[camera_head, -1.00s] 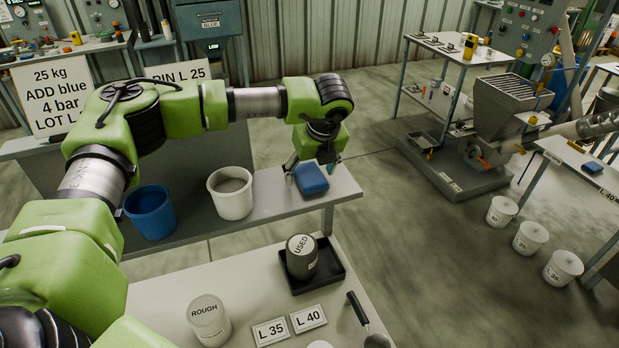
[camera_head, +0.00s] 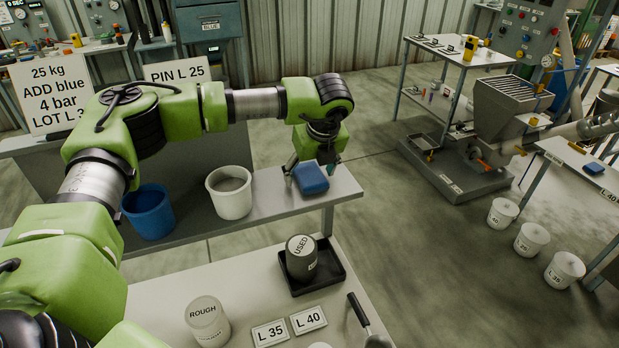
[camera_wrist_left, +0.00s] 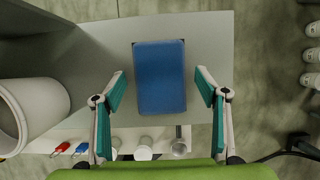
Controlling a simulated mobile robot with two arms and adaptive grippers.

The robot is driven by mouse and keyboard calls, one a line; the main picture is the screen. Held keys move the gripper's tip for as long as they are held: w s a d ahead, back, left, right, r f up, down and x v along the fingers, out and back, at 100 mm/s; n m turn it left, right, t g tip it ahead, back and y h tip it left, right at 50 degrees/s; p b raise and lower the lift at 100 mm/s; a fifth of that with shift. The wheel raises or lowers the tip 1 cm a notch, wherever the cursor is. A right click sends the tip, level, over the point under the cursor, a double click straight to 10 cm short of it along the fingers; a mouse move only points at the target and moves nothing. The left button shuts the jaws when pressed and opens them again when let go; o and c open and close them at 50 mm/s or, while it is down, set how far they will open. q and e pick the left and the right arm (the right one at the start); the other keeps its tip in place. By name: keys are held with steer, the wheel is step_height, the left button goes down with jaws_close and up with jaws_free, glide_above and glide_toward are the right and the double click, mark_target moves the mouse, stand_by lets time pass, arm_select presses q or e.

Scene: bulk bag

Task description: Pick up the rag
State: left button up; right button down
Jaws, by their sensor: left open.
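The rag is a folded blue block (camera_head: 311,178) lying flat at the right end of the grey bench (camera_head: 262,222). In the left wrist view the rag (camera_wrist_left: 160,77) lies between and a little beyond the two teal-padded fingers, with a gap on each side. My left gripper (camera_head: 311,167) is open just above the rag, pointing down; it also shows in the left wrist view (camera_wrist_left: 162,92). The fingers do not appear to touch the rag. My right gripper is not in view.
A white bucket (camera_head: 231,198) and a blue bucket (camera_head: 149,214) stand left of the rag on the bench. A nearer table holds a black tray (camera_head: 325,281) with a dark "USED" pot (camera_head: 301,256), and a "ROUGH" pot (camera_head: 208,322).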

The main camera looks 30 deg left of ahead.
mark_target(306, 171)
arm_select(q)
steer(key=c, duration=1.2)
steer(key=shift+r+p, duration=0.5)
steer(key=shift+p, duration=0.35)
step_height(306, 171, up, 3)
steer(key=shift+s+f+b, duration=0.1)
steer(key=shift+s+b, duration=0.05)
steer(key=shift+b, duration=1.05)
steer(key=s+a+r+b, duration=0.3)
steer(key=s+r+b, duration=0.3)
steer(key=s+r, duration=0.3)
steer(key=shift+s+r, duration=0.35)
steer(key=shift+s, duration=1.85)
steer(key=shift+d, duration=0.1)
